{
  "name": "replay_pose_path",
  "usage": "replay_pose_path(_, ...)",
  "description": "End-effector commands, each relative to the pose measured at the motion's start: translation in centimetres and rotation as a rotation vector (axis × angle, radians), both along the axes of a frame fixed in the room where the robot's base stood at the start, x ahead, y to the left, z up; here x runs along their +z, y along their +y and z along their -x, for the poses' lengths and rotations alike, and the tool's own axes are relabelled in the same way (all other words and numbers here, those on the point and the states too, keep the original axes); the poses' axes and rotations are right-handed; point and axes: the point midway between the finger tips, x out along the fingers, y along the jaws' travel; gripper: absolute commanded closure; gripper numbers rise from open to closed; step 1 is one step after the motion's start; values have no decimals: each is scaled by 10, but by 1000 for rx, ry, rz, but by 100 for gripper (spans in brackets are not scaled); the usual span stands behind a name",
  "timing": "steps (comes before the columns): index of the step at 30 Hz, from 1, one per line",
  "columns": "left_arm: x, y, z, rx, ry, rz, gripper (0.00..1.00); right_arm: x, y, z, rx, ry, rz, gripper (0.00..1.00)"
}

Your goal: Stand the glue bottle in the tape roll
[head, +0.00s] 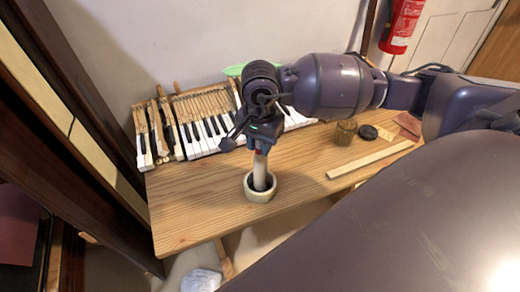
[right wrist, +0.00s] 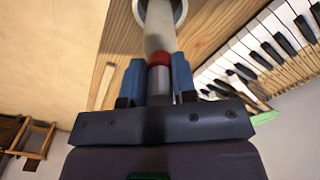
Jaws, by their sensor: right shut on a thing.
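The glue bottle (head: 260,172) is pale with a red collar near its top. It stands about upright with its lower end inside the ring of the tape roll (head: 261,196), which lies flat on the wooden table. My right gripper (head: 262,147) is above the roll, shut on the bottle's top. In the right wrist view, the blue fingertips (right wrist: 156,82) flank the bottle's narrow grey top, and the bottle (right wrist: 160,32) reaches into the tape roll (right wrist: 181,10). Whether the bottle's base touches the table is hidden. My left gripper is not in view.
Piano keys (head: 203,135) lie at the back left of the table (head: 190,205). A wooden strip (head: 370,159), a mesh cup (head: 345,132) and a black disc (head: 368,132) are to the right. The table around the roll is clear.

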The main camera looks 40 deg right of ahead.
Motion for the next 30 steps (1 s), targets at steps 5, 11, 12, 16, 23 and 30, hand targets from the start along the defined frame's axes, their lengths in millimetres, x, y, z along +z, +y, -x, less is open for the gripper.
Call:
replay_pose_path(5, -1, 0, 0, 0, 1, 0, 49, -24, 0, 0, -2, 1, -2, 100)
replay_pose_path(11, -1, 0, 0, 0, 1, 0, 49, -26, 0, 0, -1, -1, 0, 100)
replay_pose_path(12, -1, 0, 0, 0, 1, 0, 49, -26, 0, 0, -1, -1, 0, 100)
replay_pose_path(16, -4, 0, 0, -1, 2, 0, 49, -28, 0, 0, -1, 0, 0, 100)
replay_pose_path(23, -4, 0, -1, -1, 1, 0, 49, -29, 0, 0, -1, 0, 0, 53)
replay_pose_path(30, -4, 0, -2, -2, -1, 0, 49, -28, 0, 0, -1, 0, 0, 49)
